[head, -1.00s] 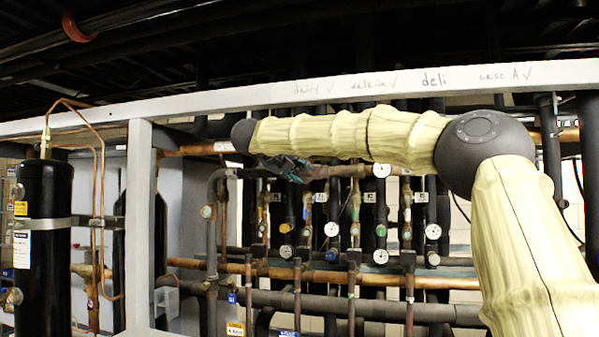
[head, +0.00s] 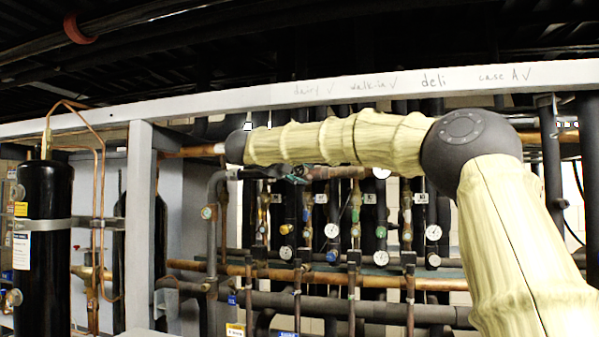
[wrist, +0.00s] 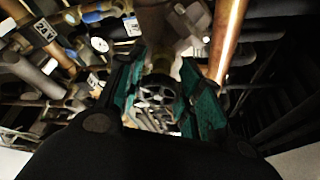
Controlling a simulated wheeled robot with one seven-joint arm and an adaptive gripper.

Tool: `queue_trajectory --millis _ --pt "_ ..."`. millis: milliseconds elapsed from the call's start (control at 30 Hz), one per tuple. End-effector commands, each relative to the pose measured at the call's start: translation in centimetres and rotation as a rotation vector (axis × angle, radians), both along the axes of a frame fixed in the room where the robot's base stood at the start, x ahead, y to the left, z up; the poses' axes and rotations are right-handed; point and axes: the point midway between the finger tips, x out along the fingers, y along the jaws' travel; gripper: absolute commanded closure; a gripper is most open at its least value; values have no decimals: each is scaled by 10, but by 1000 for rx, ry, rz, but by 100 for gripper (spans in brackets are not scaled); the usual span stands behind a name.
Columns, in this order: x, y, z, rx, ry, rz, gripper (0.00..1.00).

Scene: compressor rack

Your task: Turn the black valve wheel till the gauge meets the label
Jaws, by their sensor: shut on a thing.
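In the wrist view the black valve wheel (wrist: 157,95), a small spoked handwheel, lies between the two green fingers of my gripper (wrist: 161,72). The fingers are shut on its rim from both sides. In the head view my gripper (head: 292,172) shows small and dark teal at the pipes below my forearm, and the wheel cannot be made out there. Several white round gauges hang on the pipes, one (head: 332,230) below the gripper and one (head: 433,232) to the right. Small white labels (head: 321,197) sit between them. The needle readings are too small to tell.
A grey beam (head: 250,97) with handwritten words runs above my arm, and a grey post (head: 139,220) stands left of it. A black cylinder (head: 42,240) is farther left. Copper and dark pipes (head: 350,275) crowd the space. A copper pipe (wrist: 228,40) passes close right of the fingers.

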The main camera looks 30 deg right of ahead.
Motion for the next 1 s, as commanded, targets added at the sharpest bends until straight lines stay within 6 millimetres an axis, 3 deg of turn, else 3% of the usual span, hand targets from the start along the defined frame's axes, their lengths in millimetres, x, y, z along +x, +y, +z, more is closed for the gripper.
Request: queue_trajectory --millis 100,133,233,667,1000 --pt "0 0 0 0 0 1 88" --pt "0 0 0 1 0 1 61" --pt "0 0 0 1 0 1 43" --pt "-2 5 1 0 -1 1 42" --pt "-20 55 11 -1 -1 3 42"
